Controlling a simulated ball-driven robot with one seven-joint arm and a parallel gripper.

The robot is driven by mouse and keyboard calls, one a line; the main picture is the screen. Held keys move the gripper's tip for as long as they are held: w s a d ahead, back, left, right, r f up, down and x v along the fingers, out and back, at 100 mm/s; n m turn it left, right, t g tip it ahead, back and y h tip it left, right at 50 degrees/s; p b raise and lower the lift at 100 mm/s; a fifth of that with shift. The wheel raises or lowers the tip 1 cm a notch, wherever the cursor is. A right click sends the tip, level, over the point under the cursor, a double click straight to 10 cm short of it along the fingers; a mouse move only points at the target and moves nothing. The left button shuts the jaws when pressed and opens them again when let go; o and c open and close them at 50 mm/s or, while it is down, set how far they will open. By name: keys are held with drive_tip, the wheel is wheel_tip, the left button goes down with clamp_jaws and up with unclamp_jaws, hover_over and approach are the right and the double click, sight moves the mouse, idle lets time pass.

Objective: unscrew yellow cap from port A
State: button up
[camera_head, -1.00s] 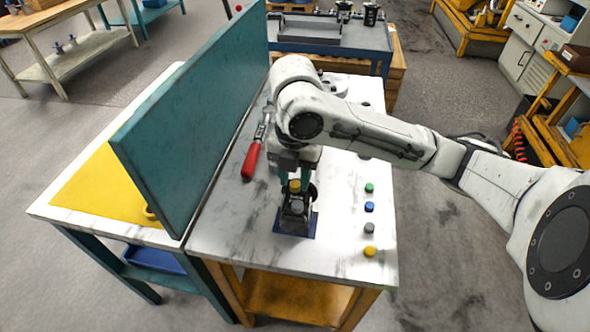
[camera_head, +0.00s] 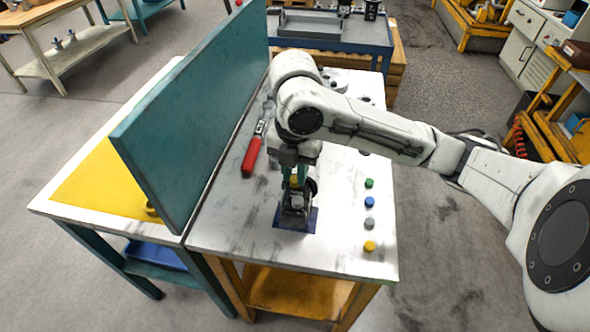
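The hydraulic motor (camera_head: 296,212) is a dark, compact unit on a blue base plate (camera_head: 309,222) on the white table. A yellow cap (camera_head: 295,181) sits at its top, with a grey cap (camera_head: 297,201) below it on the near side. My gripper (camera_head: 295,180) points down over the motor. Its green fingers stand on both sides of the yellow cap and look closed on it. The finger contact is small and partly hidden. Port lettering is too small to read.
Green (camera_head: 369,183), blue (camera_head: 369,202), grey (camera_head: 369,223) and yellow (camera_head: 369,246) caps line the table's right side. A red-handled tool (camera_head: 252,157) lies left of my gripper. A tall teal panel (camera_head: 190,130) walls off the left. The table's front is clear.

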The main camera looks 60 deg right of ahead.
clamp_jaws()
drive_tip(key=shift+f+n+b, duration=0.1)
drive_tip(key=shift+n+b, duration=0.4)
drive_tip(key=shift+n, duration=0.1)
drive_tip(key=shift+o, duration=1.6)
unclamp_jaws()
drive_tip(key=shift+n, duration=0.4)
drive_tip(key=o, duration=0.3)
drive_tip(key=shift+o, duration=0.2)
drive_tip(key=shift+r+m, duration=0.25)
drive_tip(key=shift+m, duration=0.15)
drive_tip(key=shift+f+m+p, duration=0.1)
drive_tip(key=shift+m+p, duration=0.35)
drive_tip(key=shift+m, duration=0.15)
